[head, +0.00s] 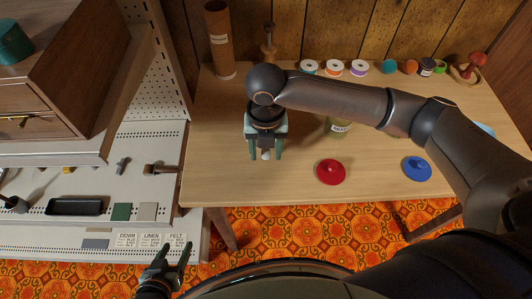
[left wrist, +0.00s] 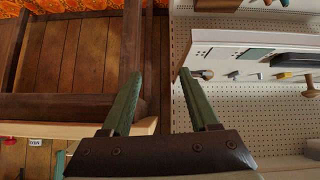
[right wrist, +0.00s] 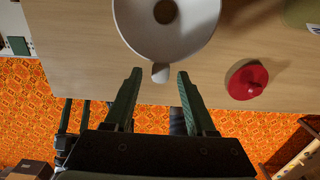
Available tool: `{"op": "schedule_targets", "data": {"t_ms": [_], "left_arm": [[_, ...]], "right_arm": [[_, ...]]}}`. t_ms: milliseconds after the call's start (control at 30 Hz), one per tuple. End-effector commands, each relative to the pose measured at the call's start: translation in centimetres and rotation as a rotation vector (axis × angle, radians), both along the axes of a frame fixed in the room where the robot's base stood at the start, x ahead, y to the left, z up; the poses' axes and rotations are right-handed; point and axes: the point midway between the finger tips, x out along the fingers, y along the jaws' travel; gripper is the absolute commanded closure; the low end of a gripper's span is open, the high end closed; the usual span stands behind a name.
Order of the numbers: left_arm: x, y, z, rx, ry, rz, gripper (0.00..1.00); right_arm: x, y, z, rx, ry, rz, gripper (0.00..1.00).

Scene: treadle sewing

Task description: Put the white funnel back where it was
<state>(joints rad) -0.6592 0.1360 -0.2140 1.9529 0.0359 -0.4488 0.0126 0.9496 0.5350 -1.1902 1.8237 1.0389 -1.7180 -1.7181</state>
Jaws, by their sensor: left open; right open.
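The white funnel (right wrist: 168,40) lies on the wooden table (head: 215,150), wide bowl and dark hole showing in the right wrist view. Its small tab sticks out toward my right gripper (right wrist: 160,74). The right gripper is open, its fingertips on either side of the tab, with gaps visible. In the head view my right gripper (head: 265,154) hides most of the funnel; only a small white bit shows between the fingers. My left gripper (head: 174,247) is open and empty, low in front of the shelf unit. It also shows in the left wrist view (left wrist: 160,75).
A red funnel (head: 331,172) and a blue funnel (head: 417,168) lie near the table's front edge. A labelled jar (head: 338,128) stands partly behind my right arm. A tall brown cylinder (head: 219,40) and several spools (head: 358,68) line the back. Pegboard shelving (head: 150,135) stands left.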

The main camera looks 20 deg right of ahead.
Motion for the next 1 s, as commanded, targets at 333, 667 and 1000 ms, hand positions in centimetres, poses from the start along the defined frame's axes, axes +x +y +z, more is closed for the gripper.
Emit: {"op": "schedule_targets", "data": {"t_ms": [333, 667, 1000], "left_arm": [[-0.4, 0.6, 0.7, 0.007, -0.001, 0.011, 0.39], [-0.7, 1.3, 0.3, 0.017, 0.009, 0.020, 0.39], [-0.6, 1.1, 0.5, 0.013, 0.005, 0.020, 0.39]], "right_arm": [[-0.1, 0.1, 7.6, 0.001, -0.003, 0.001, 0.44], [-0.3, 0.1, 10.2, 0.000, 0.001, 0.001, 0.44], [-0.3, 0.1, 10.1, 0.000, 0.001, 0.001, 0.44]]}}
